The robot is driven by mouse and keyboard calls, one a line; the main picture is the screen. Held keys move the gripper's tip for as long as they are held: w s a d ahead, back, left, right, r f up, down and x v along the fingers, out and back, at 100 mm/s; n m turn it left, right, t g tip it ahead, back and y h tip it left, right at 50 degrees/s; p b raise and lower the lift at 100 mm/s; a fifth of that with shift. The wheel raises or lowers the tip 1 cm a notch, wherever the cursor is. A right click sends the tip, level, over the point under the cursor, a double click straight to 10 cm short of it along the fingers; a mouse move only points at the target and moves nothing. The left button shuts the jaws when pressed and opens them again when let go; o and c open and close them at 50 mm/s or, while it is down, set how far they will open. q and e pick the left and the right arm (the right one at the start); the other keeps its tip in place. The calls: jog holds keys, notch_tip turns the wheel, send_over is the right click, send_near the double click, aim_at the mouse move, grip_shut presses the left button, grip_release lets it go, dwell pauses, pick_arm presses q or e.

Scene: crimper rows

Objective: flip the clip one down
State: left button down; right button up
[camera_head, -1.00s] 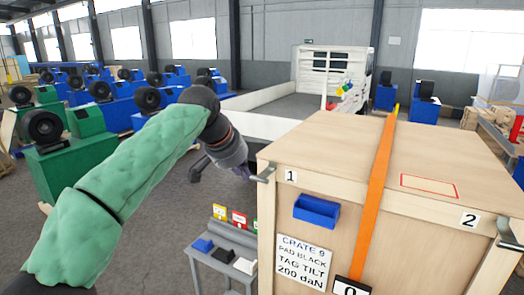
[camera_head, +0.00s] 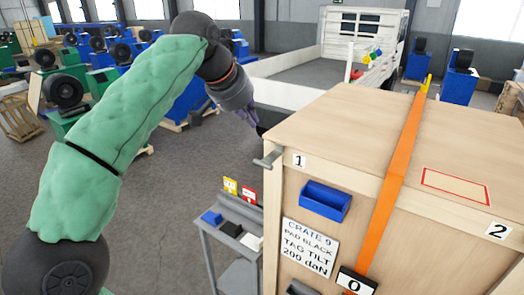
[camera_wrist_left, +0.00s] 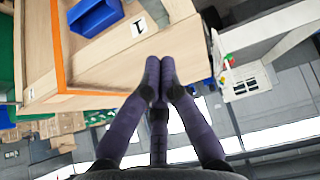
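The wooden crate (camera_head: 340,115) stands at the right in the head view, with an orange strap (camera_head: 398,160) over it. Clip one, a grey lever (camera_head: 268,159), sticks out from the crate's upper left corner beside the label 1 (camera_head: 299,160). In the left wrist view, a dark grey bar (camera_wrist_left: 155,12) beside the label 1 looks like this clip. My left gripper (camera_head: 258,124) is just beyond the crate's left edge, above and behind the clip. In the left wrist view, its purple fingers (camera_wrist_left: 160,75) meet at the tips with nothing between them. My right gripper is out of view.
A blue bin (camera_head: 326,200) hangs on the crate's front. A small grey table (camera_head: 226,240) with coloured cards stands left of the crate. A white truck (camera_head: 360,40) is behind. Blue and green machines line the left, with open floor before them.

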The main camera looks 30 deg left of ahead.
pick_arm(q)
send_over(267, 159)
jog(key=s, duration=0.2)
notch_tip(267, 159, down, 7)
jog(key=shift+s+a+f, duration=0.1)
jog(key=shift+a+f, duration=0.05)
jog(key=f, duration=0.3)
jog(key=shift+s+f, duration=0.15)
jog(key=shift+s, duration=0.25)
jog(key=shift+w+f, duration=0.1)
jog(key=shift+f, duration=0.2)
